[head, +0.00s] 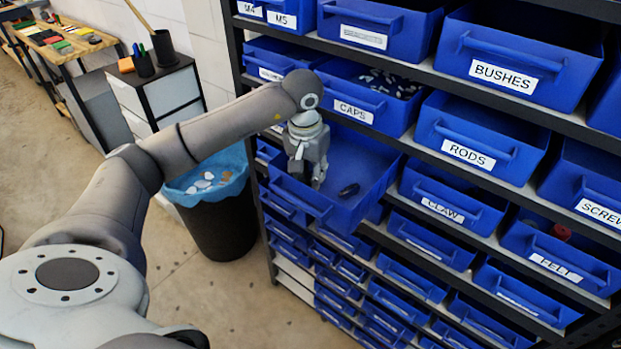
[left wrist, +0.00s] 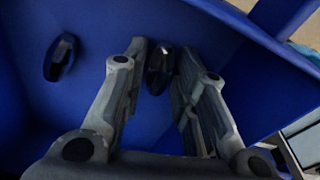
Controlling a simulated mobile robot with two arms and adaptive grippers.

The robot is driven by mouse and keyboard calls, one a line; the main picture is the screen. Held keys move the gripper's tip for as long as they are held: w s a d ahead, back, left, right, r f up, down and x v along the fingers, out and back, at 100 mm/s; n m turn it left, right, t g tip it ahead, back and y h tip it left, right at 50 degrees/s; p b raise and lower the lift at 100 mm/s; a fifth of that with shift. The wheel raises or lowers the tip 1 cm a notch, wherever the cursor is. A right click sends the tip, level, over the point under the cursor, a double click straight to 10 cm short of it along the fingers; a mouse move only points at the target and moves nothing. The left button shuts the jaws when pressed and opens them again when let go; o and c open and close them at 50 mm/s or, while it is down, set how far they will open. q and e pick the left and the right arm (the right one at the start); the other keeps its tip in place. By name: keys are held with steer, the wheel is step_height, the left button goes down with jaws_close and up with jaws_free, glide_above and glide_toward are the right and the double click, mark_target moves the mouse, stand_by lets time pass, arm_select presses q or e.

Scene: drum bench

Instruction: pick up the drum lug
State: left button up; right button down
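Two dark, glossy, oval drum lugs are in the pulled-out blue bin. One lug (left wrist: 60,57) lies loose on the bin floor, left of my gripper in the left wrist view; this loose lug also shows in the head view (head: 348,190). My right gripper is not in view.
The open bin (head: 329,214) has walls around the gripper. A shelf rack of labelled blue bins, such as the rods bin (head: 466,152), rises behind and to the right. A black waste bin (head: 222,225) with a blue liner stands left of the rack.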

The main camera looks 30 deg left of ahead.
arm_select(q)
jaws_close()
steer(key=shift+r, duration=0.1)
